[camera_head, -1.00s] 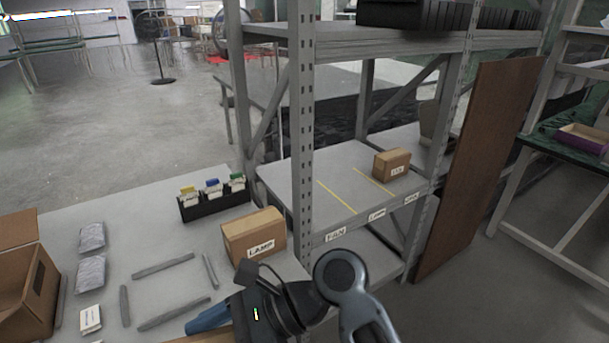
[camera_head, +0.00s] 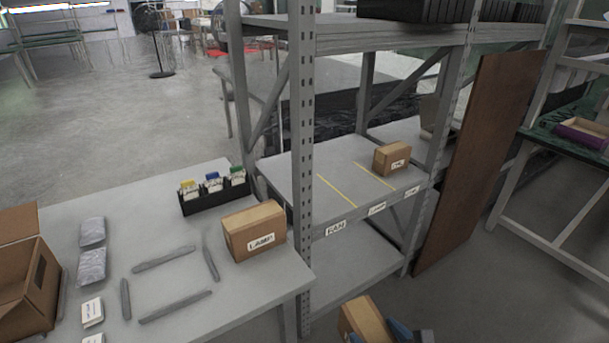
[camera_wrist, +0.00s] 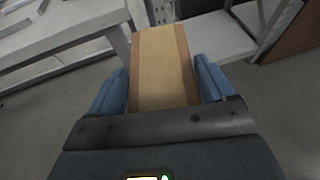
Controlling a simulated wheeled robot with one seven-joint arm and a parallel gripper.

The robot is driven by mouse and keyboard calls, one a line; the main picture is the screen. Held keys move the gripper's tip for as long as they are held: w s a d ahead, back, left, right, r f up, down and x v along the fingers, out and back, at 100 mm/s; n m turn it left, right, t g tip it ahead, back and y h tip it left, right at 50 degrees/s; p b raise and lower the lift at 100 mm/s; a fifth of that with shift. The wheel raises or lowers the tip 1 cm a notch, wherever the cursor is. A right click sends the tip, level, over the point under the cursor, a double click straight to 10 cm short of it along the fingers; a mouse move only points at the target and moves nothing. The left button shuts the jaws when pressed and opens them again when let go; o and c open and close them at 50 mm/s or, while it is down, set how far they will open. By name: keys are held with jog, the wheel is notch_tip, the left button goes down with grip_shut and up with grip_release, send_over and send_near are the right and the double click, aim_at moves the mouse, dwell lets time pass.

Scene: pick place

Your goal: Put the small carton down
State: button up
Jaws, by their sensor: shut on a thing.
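My gripper (camera_wrist: 163,92) is shut on a small brown carton (camera_wrist: 162,55), with a blue finger on each side of it in the wrist view. In the head view the held carton (camera_head: 363,318) shows at the bottom edge, in front of the shelf rack and right of the table, over the floor. Only part of my gripper (camera_head: 385,332) shows there. Which label the held carton bears is hidden. A further small carton (camera_head: 392,158) stands on the shelf (camera_head: 335,178), right of the yellow lines.
The shelf has labels along its front edge, one reading FAN (camera_head: 335,228). Its left and middle sections are clear. A steel post (camera_head: 301,150) stands at the shelf's left front. A brown board (camera_head: 480,165) leans at right. An open box (camera_head: 25,290) is on the table.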

jog(key=s+d+f+m+t+h, duration=0.1)
jog(key=s+d+m+h, duration=0.1)
jog(key=d+m+h, duration=0.2)
jog(key=d, duration=0.2)
jog(key=shift+s+d+f+h, duration=0.25)
jog(key=shift+d+f+h, duration=0.05)
jog(key=shift+d+h, duration=0.1)
